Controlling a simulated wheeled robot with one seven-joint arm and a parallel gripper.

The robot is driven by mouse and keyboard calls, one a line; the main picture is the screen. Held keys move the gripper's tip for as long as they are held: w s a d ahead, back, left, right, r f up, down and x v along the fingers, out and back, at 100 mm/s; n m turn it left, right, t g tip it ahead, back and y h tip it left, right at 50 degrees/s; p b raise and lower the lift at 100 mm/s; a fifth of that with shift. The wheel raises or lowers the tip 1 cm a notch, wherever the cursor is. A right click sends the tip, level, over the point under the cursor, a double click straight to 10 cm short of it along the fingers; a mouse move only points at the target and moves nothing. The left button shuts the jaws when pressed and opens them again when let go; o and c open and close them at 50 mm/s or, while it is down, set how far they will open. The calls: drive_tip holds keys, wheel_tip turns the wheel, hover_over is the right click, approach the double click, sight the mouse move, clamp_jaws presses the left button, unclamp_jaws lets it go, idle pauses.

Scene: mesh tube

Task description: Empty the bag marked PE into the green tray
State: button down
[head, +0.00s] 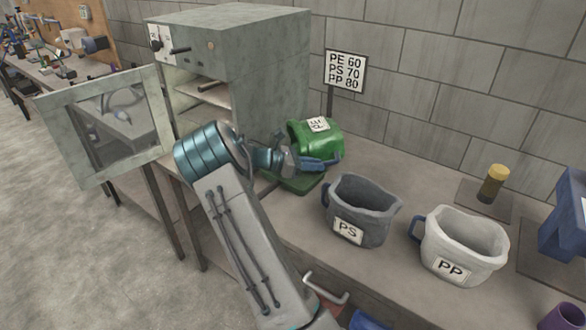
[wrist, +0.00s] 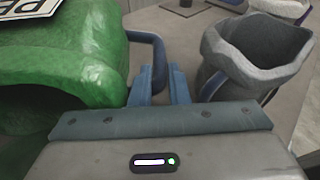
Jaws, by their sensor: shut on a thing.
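The green bag marked PE (head: 326,138) is tipped on its side above the green tray (head: 300,185). Its label faces up, and its dark mouth shows at the lower left of the wrist view, where the bag (wrist: 85,55) fills the left. My gripper (head: 322,162) is shut on the bag's blue handle (wrist: 159,48), with both fingers close together in the wrist view (wrist: 162,88). My arm and the bag hide much of the tray. I cannot see what is inside the bag or whether anything lies in the tray.
The grey PS bag (head: 365,205) and the white PP bag (head: 464,245) stand upright on the bench to the right. An oven (head: 270,70) with its door (head: 105,125) open stands at left. A sign (head: 345,70) stands behind. A yellow-capped jar (head: 493,183) is farther right.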

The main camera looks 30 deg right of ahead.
drive_tip(key=shift+w+a+r+h, duration=0.1)
drive_tip(key=shift+w+a+h, duration=0.05)
drive_tip(key=shift+a+h, duration=0.3)
drive_tip(key=shift+a+g+h, duration=0.1)
drive_tip(key=shift+g+h, duration=0.2)
drive_tip(key=shift+h, duration=0.05)
drive_tip(key=shift+r, duration=0.1)
